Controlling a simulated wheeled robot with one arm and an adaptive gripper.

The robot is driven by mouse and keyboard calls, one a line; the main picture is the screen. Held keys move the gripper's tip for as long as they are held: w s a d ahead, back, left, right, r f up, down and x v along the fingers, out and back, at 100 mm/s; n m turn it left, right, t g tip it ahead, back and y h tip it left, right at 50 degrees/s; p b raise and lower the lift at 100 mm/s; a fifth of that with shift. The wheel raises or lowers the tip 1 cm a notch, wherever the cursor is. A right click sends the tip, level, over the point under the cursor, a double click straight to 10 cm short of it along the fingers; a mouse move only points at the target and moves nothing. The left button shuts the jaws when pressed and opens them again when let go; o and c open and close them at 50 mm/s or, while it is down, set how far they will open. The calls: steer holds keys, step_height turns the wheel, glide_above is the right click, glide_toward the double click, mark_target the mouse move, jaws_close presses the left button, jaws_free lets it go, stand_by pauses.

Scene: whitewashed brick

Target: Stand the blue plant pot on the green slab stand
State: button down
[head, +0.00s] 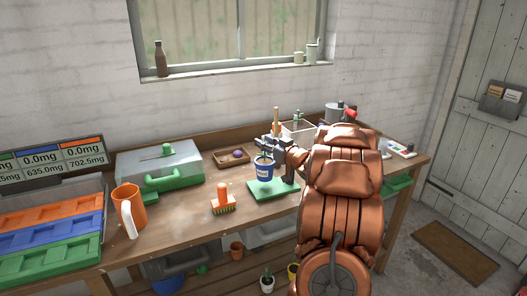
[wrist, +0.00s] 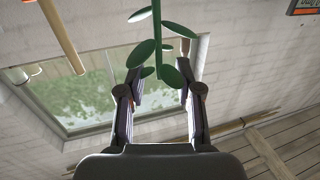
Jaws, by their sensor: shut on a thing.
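The blue plant pot (head: 264,168), with a white label and a small green plant, is upright at my gripper (head: 268,152), which is shut on it. The pot is over the green slab stand (head: 272,192) on the workbench. Its base is at or just above the slab; I cannot tell whether they touch. In the wrist view the plant's green leaves (wrist: 160,48) rise between the two fingers of my gripper (wrist: 160,92). The pot itself is hidden there.
An orange scrubbing brush (head: 222,201) lies left of the slab. A wooden tray (head: 236,158) and a wire basket (head: 298,131) are behind.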

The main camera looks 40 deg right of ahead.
mark_target(265, 152)
steer(key=shift+f+p, duration=0.45)
steer(key=shift+f, duration=1.2)
steer(key=shift+f, duration=0.15)
steer(key=c, duration=0.8)
jaws_free()
steer(key=shift+s, duration=0.15)
steer(key=s+b, duration=0.1)
steer(key=s, duration=0.7)
steer(key=s+b, duration=0.1)
steer(key=s, duration=0.2)
steer(key=shift+s+a+b, duration=0.35)
steer(key=shift+s+a, duration=0.05)
